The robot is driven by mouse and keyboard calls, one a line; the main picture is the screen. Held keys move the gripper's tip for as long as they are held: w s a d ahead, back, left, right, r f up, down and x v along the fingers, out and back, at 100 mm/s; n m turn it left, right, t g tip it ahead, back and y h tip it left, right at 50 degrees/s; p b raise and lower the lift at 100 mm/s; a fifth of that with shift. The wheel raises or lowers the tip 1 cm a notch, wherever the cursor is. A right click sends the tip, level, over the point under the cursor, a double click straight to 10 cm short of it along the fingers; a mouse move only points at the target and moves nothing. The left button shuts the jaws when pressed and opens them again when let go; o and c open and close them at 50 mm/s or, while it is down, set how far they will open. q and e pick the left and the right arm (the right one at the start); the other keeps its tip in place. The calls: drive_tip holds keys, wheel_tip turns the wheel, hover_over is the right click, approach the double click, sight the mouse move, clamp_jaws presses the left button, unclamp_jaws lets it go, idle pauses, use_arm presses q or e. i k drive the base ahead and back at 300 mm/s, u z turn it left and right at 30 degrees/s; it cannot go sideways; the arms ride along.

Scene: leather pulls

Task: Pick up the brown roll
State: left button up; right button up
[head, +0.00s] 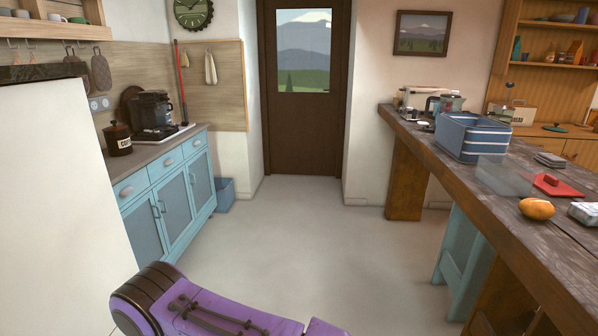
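An orange-brown rounded item (537,208) lies on the long wooden table at the right, near its front edge. It is the only thing in view that resembles a brown roll, but I cannot tell for certain that it is one. A purple link of my own arm shows at the bottom of the view, over the floor and well away from the table. Neither of my grippers is in view.
The wooden table (480,188) runs along the right. Near the item are a red board (558,186), a clear box (503,176) and a metal tin (585,214). A blue striped basket (472,137) stands farther back. Blue cabinets (165,200) line the left. The middle floor is clear.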

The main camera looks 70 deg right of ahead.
sight(536, 208)
drive_tip(key=z, duration=1.85)
drive_tip(key=i, duration=2.7)
drive_tip(key=z, duration=2.6)
